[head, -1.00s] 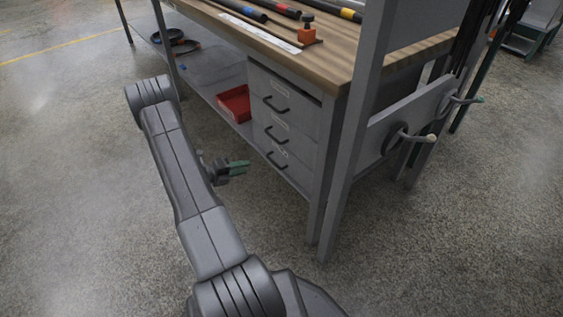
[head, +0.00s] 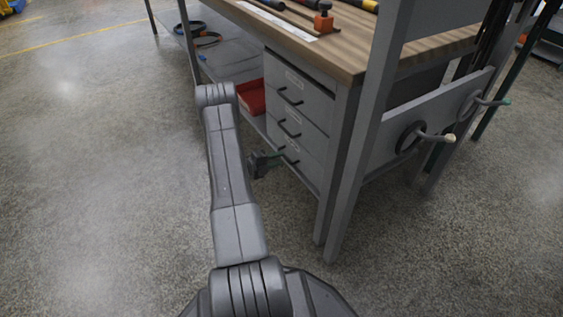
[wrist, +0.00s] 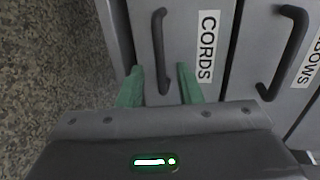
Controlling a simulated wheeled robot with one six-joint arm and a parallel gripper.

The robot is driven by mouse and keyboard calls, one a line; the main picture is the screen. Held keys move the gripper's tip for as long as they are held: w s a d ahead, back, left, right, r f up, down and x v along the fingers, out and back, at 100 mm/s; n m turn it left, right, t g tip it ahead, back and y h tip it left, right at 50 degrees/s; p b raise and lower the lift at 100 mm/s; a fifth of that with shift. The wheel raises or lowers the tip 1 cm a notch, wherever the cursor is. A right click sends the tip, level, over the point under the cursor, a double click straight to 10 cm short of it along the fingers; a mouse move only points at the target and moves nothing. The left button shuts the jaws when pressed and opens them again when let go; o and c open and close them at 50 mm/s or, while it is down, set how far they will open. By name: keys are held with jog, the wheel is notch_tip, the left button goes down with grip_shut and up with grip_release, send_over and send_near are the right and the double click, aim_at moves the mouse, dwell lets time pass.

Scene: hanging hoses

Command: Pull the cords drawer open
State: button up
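The cords drawer is the lowest of three grey drawers, and its front (head: 297,166) is closed flush in the head view. In the wrist view its white CORDS label (wrist: 207,47) and dark bar handle (wrist: 160,45) are clear. My gripper (wrist: 160,76) has two green fingers, open and empty. One finger lies on each side of the handle's line in the wrist view; whether they reach around its depth I cannot tell. In the head view my gripper (head: 274,158) is close in front of the lowest handle, partly hiding it.
The neighbouring drawer handle (wrist: 285,52), with a partly cut-off label, is above the cords drawer. A red bin (head: 251,97) sits on the lower shelf left of the drawers. A bench leg (head: 335,190) stands close on the right. Open floor (head: 110,190) lies left.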

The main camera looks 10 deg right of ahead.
jog(key=shift+b+x, duration=0.3)
jog(key=shift+x, duration=1.05)
grip_shut()
jog(key=shift+s+a, duration=0.1)
